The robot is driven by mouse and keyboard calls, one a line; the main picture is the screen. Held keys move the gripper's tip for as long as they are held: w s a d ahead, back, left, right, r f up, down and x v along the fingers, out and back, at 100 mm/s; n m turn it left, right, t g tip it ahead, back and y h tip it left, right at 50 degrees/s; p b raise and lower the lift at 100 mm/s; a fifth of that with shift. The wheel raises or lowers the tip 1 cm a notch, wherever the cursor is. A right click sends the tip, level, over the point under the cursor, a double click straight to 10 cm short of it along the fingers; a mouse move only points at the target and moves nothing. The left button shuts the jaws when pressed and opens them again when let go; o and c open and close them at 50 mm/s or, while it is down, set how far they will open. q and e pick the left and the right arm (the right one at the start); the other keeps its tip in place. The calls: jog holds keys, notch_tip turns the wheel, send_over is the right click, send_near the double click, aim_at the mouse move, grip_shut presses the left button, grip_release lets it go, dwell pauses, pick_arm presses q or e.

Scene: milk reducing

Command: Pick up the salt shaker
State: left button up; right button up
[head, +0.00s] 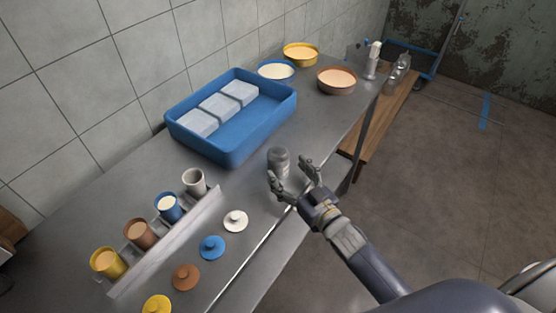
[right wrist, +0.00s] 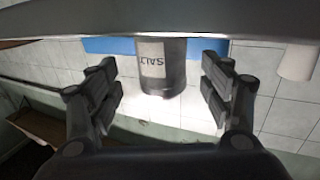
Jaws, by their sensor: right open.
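The salt shaker (head: 279,160) is a grey cylinder standing upright on the metal counter, in front of the blue tray. In the right wrist view it shows as a dark cylinder (right wrist: 162,68) with a pale label reading SALT, seen upside down. My right gripper (head: 290,172) is open at the shaker, its fingers spread to either side. In the right wrist view the shaker is between the two fingers (right wrist: 162,85) and farther out, with gaps on both sides. My left gripper is not in view.
A blue tray (head: 240,138) with white blocks stands behind the shaker. Several cups in a rack (head: 168,240) and loose lids (head: 212,247) are to the left. Bowls (head: 337,81) stand at the far end. The counter's front edge runs under my right gripper.

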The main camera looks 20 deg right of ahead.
aim_at(284, 166)
jog(key=w, duration=0.1)
jog(key=w+p, duration=0.1)
jog(key=w+a, duration=0.1)
jog(key=shift+w+a+r, duration=0.1)
jog(key=shift+r, duration=0.3)
jog(key=shift+w+a+f, duration=0.15)
jog(key=shift+w, duration=0.35)
jog(key=shift+w+a+f, duration=0.1)
jog(key=shift+w, duration=0.35)
jog(key=c, duration=1.2)
jog(key=shift+c, duration=0.6)
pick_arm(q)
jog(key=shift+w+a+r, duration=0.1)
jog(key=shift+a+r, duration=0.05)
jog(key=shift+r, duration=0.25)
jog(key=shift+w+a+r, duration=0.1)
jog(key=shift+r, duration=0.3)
pick_arm(e)
jog(key=shift+c, duration=0.6)
jog(key=shift+r, duration=0.15)
